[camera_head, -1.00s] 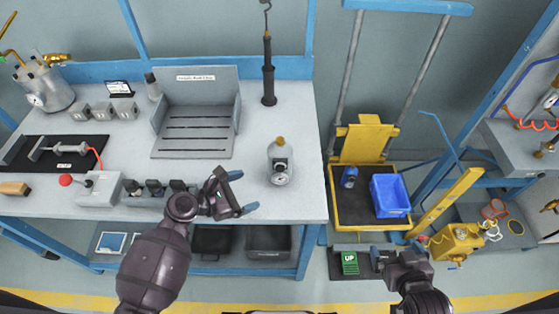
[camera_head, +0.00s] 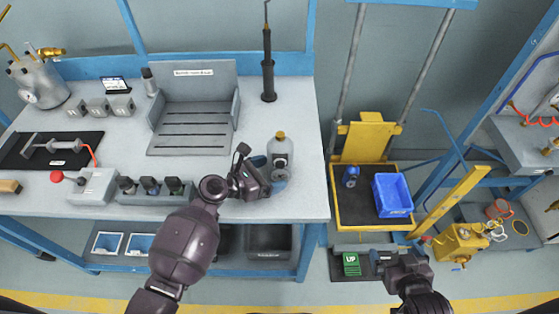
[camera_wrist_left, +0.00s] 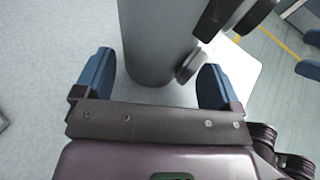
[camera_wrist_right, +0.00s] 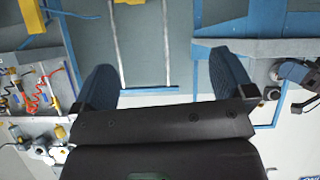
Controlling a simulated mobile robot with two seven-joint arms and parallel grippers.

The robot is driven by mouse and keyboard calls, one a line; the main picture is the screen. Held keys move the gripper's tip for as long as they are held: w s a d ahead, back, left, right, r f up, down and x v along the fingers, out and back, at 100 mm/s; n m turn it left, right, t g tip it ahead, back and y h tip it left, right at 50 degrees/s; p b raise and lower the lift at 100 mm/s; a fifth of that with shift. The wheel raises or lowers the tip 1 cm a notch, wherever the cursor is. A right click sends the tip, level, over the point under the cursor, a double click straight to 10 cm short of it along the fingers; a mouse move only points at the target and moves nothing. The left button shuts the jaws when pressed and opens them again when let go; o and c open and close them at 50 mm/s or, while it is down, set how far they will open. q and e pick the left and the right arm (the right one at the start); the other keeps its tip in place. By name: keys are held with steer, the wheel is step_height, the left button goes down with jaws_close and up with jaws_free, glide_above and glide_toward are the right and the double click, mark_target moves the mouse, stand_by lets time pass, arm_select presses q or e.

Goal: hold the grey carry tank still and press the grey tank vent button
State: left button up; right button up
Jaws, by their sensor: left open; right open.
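A grey tank with a brass cap (camera_head: 280,148) stands upright near the bench's right front edge, with a round gauge low on its front. My left gripper (camera_head: 268,174) is open at its left front side, and its fingers partly cover the tank's lower part. In the left wrist view the tank's grey cylinder (camera_wrist_left: 155,40) stands between the two open fingers, with visible gaps to both. Dark round fittings (camera_wrist_left: 232,15) stick out on its right. I cannot tell which part is the vent button. My right gripper (camera_head: 400,254) is open and empty, away from the bench at the right.
Another grey tank with gauge and brass fittings (camera_head: 38,84) stands at the bench's back left. A grey slatted tray (camera_head: 192,130) and a switch row (camera_head: 150,190) lie left of my left gripper. A yellow lift cart (camera_head: 365,205) carries a blue bin (camera_head: 392,195).

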arm_select(q)
steer(key=shift+x, duration=1.3)
arm_select(e)
steer(key=shift+s+f, duration=0.45)
steer(key=shift+s, duration=0.05)
arm_select(q)
steer(key=shift+c, duration=1.1)
arm_select(e)
steer(key=shift+w+r, duration=0.1)
steer(key=shift+w, duration=0.05)
arm_select(q)
steer(key=shift+c, duration=0.2)
arm_select(e)
steer(key=shift+w, duration=0.1)
steer(key=shift+c, duration=0.5)
steer(key=shift+w+r, duration=0.15)
steer(key=shift+w, duration=0.1)
steer(key=c, duration=0.7)
steer(key=shift+s, duration=0.15)
steer(key=c, duration=0.9)
steer(key=shift+s+f, duration=0.2)
steer(key=shift+s, duration=0.15)
jaws_close()
steer(key=shift+w+r, duration=0.25)
steer(key=shift+w, duration=0.25)
steer(key=shift+s, duration=0.1)
